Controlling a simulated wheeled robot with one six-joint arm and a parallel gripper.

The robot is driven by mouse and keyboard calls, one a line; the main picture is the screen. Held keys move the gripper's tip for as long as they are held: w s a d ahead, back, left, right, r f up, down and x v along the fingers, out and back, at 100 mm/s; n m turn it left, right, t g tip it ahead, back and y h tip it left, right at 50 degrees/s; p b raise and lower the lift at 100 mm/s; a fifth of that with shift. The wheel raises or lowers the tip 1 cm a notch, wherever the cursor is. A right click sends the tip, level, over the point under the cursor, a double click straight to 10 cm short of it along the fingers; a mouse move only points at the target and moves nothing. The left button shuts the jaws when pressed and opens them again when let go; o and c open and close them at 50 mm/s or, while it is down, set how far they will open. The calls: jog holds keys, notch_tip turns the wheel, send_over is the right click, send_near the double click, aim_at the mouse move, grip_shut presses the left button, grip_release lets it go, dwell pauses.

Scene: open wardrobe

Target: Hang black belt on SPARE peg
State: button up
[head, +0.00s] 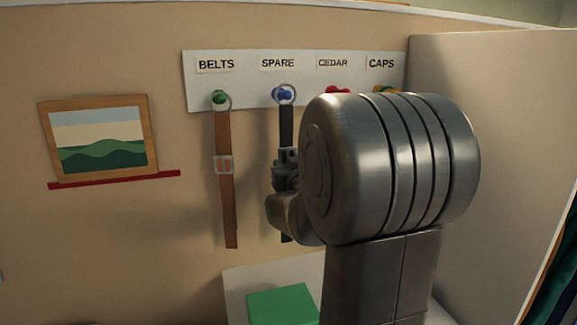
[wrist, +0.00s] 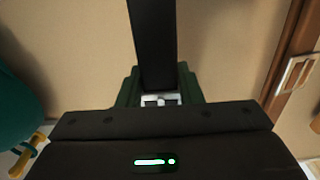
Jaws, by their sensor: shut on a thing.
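The black belt (head: 286,125) hangs straight down below the blue SPARE peg (head: 283,93). The metal ring at its top appears around this peg in the head view. My gripper (head: 286,172) is shut on the belt strap partway down, below the ring. In the wrist view the black belt (wrist: 152,45) runs upward from between the fingers of my gripper (wrist: 160,97). The ring and peg are outside the wrist view. My arm hides part of the lower strap in the head view.
The brown belt (head: 226,180) hangs by its ring on the green BELTS peg (head: 219,97), close to the left. A green box (head: 282,306) lies below. A framed picture (head: 102,140) is at left.

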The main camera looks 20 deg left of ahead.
jog(key=shift+w+a, duration=0.35)
jog(key=shift+w, duration=0.1)
jog(key=shift+w+a+f+b, duration=0.45)
jog(key=shift+w+f+b, duration=0.15)
jog(key=shift+b, duration=0.25)
jog(key=o, duration=1.1)
jog(key=shift+o, duration=0.2)
jog(key=shift+s, duration=0.1)
jog(key=b+v, duration=0.2)
jog(key=v, duration=1.1)
jog(key=shift+s+d, duration=0.25)
